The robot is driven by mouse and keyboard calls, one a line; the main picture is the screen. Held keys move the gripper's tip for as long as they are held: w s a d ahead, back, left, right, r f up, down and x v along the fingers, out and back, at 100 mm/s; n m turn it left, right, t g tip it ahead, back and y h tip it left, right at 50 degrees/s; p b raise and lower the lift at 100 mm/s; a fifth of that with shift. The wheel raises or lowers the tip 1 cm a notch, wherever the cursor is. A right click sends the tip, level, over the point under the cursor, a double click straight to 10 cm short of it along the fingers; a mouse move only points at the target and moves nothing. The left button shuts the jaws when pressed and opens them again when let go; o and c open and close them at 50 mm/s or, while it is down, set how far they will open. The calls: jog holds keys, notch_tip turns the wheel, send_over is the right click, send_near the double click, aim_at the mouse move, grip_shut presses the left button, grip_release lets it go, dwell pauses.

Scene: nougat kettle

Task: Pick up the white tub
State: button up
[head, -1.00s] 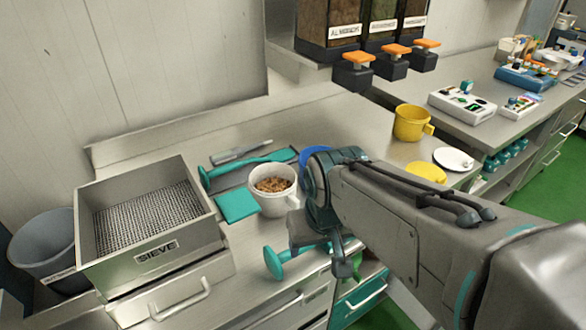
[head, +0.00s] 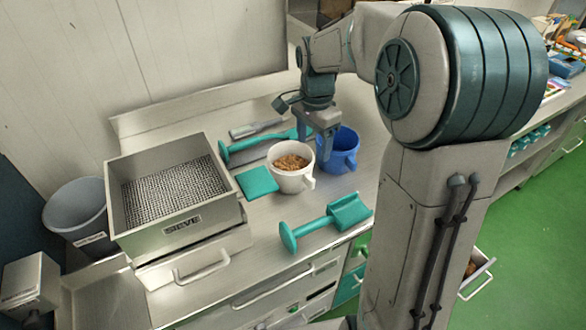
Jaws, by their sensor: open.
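The white tub (head: 291,182) stands upright on the steel counter and holds brown nut-like pieces. Its handle faces the lower right. My gripper (head: 316,146) points down with its fingers apart, at the back right rim of the white tub and in front of part of the blue tub (head: 344,152). I cannot tell whether a finger is inside the tub, beside it or touching it. Nothing shows between the fingers.
A steel sieve box (head: 213,230) stands at the left with a grey bin (head: 76,214) beyond it. A teal scraper (head: 257,182) lies left of the tub. A teal tool (head: 325,222) lies in front. A long teal tool (head: 262,144) lies behind.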

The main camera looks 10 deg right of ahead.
send_over(309, 175)
jog(key=f, duration=0.6)
jog(key=shift+s+d+f, duration=0.25)
jog(key=shift+f, duration=0.1)
jog(key=shift+w+a+f+p, duration=0.15)
jog(key=shift+f+p, duration=0.2)
jog(key=shift+f, duration=1)
jog(key=shift+a+f+p, duration=0.1)
jog(key=shift+f+p, duration=0.2)
jog(key=shift+f, duration=1.05)
jog(key=shift+c, duration=0.4)
jog(key=c, duration=1.1)
